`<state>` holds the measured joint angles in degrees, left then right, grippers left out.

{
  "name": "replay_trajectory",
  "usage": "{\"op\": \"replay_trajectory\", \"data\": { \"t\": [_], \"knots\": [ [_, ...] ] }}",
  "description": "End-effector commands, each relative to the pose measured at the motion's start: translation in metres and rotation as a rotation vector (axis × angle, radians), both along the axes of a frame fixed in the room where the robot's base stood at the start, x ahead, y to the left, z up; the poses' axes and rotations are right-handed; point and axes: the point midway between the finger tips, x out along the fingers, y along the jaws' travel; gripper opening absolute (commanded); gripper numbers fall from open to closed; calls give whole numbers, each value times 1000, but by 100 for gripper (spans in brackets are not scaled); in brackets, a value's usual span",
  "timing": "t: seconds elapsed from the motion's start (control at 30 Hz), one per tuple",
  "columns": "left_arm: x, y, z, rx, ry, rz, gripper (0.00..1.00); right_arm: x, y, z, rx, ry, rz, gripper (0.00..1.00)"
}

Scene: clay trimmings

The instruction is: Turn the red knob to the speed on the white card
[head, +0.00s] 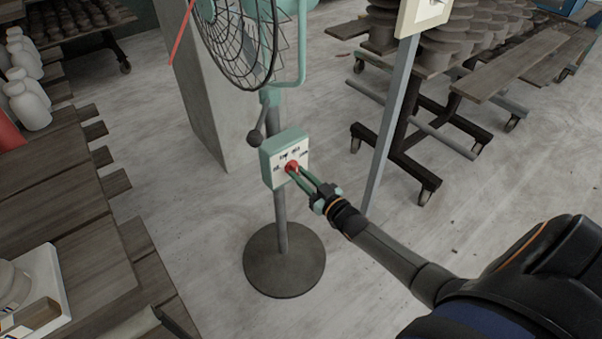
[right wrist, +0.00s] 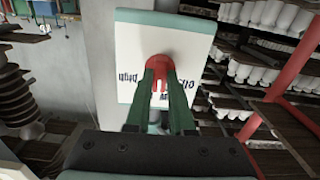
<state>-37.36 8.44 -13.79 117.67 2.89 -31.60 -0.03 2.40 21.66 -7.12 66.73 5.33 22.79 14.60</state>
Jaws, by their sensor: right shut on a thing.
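The red knob (head: 291,167) sits on the white front of a green control box (head: 271,162) on the fan's stand. Small dark labels surround it, too small to read surely in the head view. My right gripper (head: 297,173) is shut on the knob, its green fingers on either side. In the right wrist view the knob (right wrist: 159,69) shows between the fingertips (right wrist: 159,84). The white panel (right wrist: 135,45) has lettering to both sides, partly covered by the fingers. The knob's pointer cannot be made out. I cannot identify a white card with a readable speed. My left gripper is out of view.
The fan (head: 240,35) stands on a round dark base (head: 284,262). A grey post (head: 390,125) with a cream panel (head: 423,16) rises to the right. Wheeled racks (head: 390,150) stand behind. A wooden table (head: 60,190) fills the left. Open floor lies between.

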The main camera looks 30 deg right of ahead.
Motion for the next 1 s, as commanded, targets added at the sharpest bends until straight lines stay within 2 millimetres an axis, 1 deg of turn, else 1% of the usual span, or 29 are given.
{"op": "replay_trajectory", "data": {
  "t": [0.2, 0.5, 0.7, 1.0],
  "knots": [
    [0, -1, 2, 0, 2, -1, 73, 0, 0, 0, 181, 15, 1, 0],
    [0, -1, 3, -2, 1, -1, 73, 0, 0, 0, 356, 28, 0, 0],
    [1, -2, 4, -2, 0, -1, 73, 0, 0, 0, 413, 32, 0, 0],
    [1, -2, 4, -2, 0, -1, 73, 0, 0, 0, 434, 34, 0, 0]
  ]
}}
